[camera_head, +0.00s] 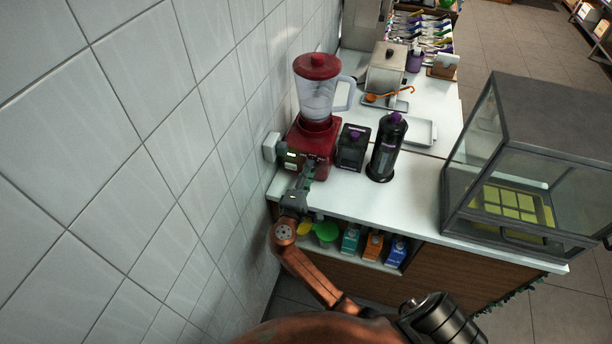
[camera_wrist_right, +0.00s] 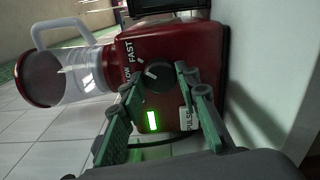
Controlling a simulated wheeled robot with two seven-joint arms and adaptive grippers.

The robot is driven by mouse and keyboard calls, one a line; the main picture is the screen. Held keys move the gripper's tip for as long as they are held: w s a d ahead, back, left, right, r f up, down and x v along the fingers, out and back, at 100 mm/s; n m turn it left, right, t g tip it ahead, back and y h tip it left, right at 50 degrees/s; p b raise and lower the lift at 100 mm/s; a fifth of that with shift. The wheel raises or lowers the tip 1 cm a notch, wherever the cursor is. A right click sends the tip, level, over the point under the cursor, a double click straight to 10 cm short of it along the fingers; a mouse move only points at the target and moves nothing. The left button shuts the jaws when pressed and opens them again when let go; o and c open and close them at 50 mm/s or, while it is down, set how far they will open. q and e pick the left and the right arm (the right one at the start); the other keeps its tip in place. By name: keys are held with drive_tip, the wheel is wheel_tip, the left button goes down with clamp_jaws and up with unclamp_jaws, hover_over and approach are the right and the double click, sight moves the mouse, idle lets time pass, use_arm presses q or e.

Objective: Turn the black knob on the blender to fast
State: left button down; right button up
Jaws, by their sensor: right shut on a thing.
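The red blender (camera_head: 312,140) with a clear jug and red lid stands at the counter's left end, against the tiled wall. In the right wrist view the blender base (camera_wrist_right: 180,45) appears on its side. The black knob (camera_wrist_right: 154,73) on its front carries a white mark and sits beside the word FAST (camera_wrist_right: 129,51). My right gripper (camera_wrist_right: 160,82) has its green fingers on either side of the knob, shut on it. In the head view the right gripper (camera_head: 305,176) is at the blender's front, and the knob is hidden there. My left gripper is not in view.
A lit green display (camera_wrist_right: 152,121) and a PULSE button (camera_wrist_right: 188,119) sit near the fingers. A black container (camera_head: 353,147) and a dark bottle (camera_head: 387,147) stand right of the blender. A glass case (camera_head: 535,110) is at the right. The tiled wall (camera_head: 150,130) is close on the left.

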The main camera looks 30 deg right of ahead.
drive_tip(key=shift+d+r+m, duration=0.15)
drive_tip(key=shift+r+m, duration=0.05)
drive_tip(key=shift+m, duration=0.2)
drive_tip(key=o, duration=0.9)
drive_tip(key=shift+f, duration=0.1)
drive_tip(key=shift+o, duration=1.2)
drive_tip(key=shift+f, duration=0.1)
drive_tip(key=shift+s+a, duration=0.2)
drive_tip(key=shift+a, duration=0.2)
drive_tip(key=v, duration=1.1)
drive_tip(key=shift+a, duration=0.2)
